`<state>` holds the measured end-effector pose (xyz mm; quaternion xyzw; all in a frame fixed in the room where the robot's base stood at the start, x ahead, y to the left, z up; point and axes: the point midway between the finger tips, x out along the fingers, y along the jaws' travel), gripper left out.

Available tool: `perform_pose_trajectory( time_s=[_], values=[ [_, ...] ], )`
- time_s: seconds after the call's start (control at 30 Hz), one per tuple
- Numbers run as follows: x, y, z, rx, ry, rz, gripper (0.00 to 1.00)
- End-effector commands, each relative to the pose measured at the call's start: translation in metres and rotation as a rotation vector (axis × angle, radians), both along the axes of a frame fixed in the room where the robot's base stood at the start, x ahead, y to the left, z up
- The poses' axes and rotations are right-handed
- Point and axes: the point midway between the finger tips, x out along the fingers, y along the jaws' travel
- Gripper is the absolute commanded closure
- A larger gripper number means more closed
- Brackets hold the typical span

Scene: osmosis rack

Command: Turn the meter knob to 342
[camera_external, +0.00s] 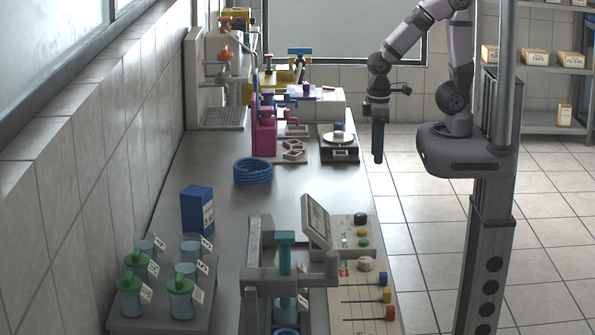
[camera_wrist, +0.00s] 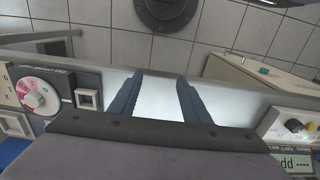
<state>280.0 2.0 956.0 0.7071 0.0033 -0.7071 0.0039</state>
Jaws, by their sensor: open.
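A dark box (camera_wrist: 58,78) with a round white dial with pink markings lies at the left of the wrist view. A light grey knob (camera_wrist: 33,99) is at the dial's centre; its setting is too small to read. What looks like the same unit (camera_external: 328,154) stands at the bench's right edge in the external view. I cannot tell for sure that it is the meter. My gripper (camera_external: 378,157) points down just right of this unit, apart from it. In the wrist view my gripper (camera_wrist: 160,97) is open, with only pale bench surface between its fingers.
A control panel (camera_external: 344,300) with a tilted screen (camera_external: 317,221) and knobs stands at the front right. A display (camera_wrist: 294,163) shows at the wrist view's right edge. A blue hose coil (camera_external: 252,171) and pink stand (camera_external: 264,140) are nearby. Mid-bench is fairly clear.

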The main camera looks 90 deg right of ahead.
Motion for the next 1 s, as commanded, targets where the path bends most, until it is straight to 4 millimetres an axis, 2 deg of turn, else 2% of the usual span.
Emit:
perform_pose_trajectory(
  time_s=[0.17,0.37,0.43,0.57,0.7,0.8,0.93,1.0],
  values=[
    [-0.004,0.02,0.002,-0.001,0.017,0.092,0.57],
    [-0.033,0.063,-0.013,-0.024,0.143,0.326,0.57],
    [-0.034,0.085,-0.016,-0.039,0.171,0.427,0.57],
    [-0.019,0.144,-0.02,-0.056,0.171,0.618,0.57],
    [0.001,0.223,-0.023,-0.056,0.137,0.799,0.57],
    [0.016,0.272,-0.02,-0.044,0.103,0.91,0.57],
    [0.048,0.319,-0.005,-0.016,0.043,1.021,0.57],
    [0.065,0.339,0.012,0.001,0.0,1.08,0.57]
  ],
)
